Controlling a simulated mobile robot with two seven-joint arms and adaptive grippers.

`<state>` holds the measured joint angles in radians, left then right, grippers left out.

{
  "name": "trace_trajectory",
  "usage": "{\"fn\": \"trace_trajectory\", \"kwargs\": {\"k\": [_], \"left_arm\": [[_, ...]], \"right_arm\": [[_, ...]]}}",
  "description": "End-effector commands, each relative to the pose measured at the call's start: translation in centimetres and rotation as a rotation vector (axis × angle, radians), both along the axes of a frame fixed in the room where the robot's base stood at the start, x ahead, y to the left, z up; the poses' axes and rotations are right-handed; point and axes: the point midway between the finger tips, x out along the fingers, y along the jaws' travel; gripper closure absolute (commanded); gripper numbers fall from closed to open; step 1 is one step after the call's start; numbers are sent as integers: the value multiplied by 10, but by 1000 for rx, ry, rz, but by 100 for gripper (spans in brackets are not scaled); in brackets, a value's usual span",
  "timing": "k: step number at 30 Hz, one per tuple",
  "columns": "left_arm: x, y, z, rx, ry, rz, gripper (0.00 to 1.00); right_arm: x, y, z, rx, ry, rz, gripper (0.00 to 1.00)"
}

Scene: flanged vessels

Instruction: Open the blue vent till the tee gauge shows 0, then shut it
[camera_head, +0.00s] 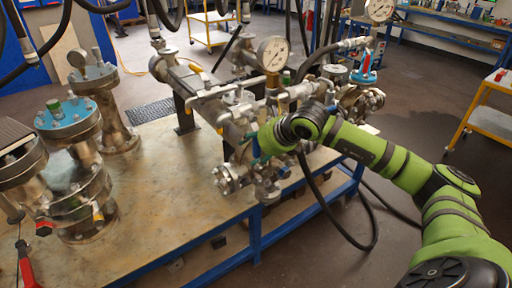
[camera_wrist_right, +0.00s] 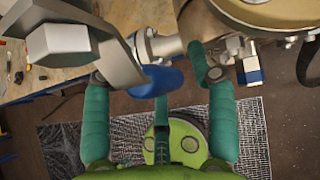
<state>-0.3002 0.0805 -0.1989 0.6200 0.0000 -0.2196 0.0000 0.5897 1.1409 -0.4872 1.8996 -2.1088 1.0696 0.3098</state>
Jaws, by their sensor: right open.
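A blue handle (camera_wrist_right: 157,80), which looks like the vent's, sits on a metal fitting in the right wrist view. My right gripper (camera_wrist_right: 150,66) is open, with one teal finger on each side of the handle. I cannot tell if either finger touches it. In the head view my right gripper (camera_head: 256,144) is at the pipe manifold, largely hidden by my wrist. A round white-faced gauge (camera_head: 273,53) stands on a brass fitting above the manifold. Its needle is too small to read. My left gripper is not in view.
A second gauge (camera_head: 379,9) stands at upper right above a blue fitting with a red handle (camera_head: 366,58). Steel flanged vessels (camera_head: 115,125) stand on the left of the table (camera_head: 165,205). A black hose (camera_head: 345,235) loops down in front. A yellow cart (camera_head: 485,118) stands at right.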

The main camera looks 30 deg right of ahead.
Motion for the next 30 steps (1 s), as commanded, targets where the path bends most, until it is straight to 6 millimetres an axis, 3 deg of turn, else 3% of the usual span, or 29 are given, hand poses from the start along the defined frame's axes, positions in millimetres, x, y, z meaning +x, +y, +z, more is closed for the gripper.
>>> {"fn": "trace_trajectory", "kwargs": {"k": [5,19,30], "left_arm": [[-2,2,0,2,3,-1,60],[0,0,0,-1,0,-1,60],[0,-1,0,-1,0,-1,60]], "right_arm": [[-6,-2,7,0,-1,-1,42],[-67,-15,68,-7,2,-1,42],[-82,-18,84,-2,0,-1,42]]}}
